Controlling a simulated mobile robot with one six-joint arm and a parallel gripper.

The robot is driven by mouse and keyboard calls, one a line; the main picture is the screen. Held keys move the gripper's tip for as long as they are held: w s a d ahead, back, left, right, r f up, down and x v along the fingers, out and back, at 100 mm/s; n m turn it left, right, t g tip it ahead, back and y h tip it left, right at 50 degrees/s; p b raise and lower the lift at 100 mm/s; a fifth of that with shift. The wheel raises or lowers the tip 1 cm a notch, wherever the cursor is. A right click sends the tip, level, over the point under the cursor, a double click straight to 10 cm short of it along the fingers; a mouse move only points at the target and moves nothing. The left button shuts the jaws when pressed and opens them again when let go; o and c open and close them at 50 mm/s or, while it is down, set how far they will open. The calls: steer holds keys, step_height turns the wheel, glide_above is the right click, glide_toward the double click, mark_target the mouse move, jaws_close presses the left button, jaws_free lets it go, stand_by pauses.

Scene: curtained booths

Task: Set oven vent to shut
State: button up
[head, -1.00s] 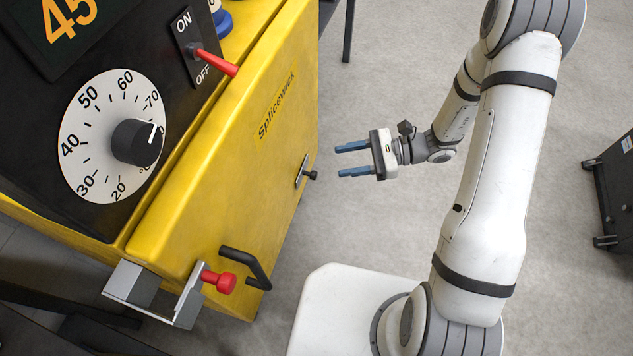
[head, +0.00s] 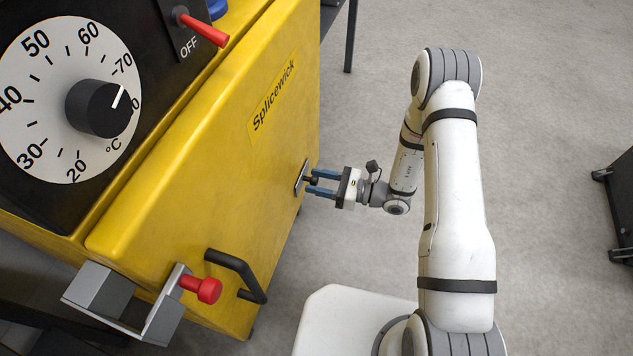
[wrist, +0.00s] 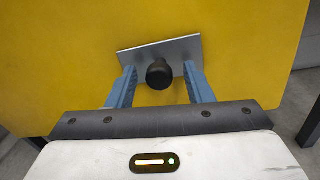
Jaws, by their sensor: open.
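The oven is a yellow box, and its door (head: 215,150) faces my arm. The vent is a small grey metal plate (head: 299,178) with a black knob (head: 313,181), low on the right part of the door. In the wrist view the plate (wrist: 190,48) sits tilted, with the round black knob (wrist: 159,74) in front of it. My gripper (head: 311,183) is open at the vent, its two blue fingers on either side of the knob. In the wrist view my gripper (wrist: 160,88) shows gaps between both fingers and the knob.
A black door handle (head: 238,274) and a red knob on a metal latch bracket (head: 205,289) are at the door's lower left. A temperature dial (head: 100,108) and a red ON/OFF switch (head: 203,29) are on the black panel. Grey floor at right is clear up to a dark cart (head: 618,205).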

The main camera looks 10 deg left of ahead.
steer(key=shift+a, duration=0.45)
steer(key=shift+c, duration=0.4)
jaws_close()
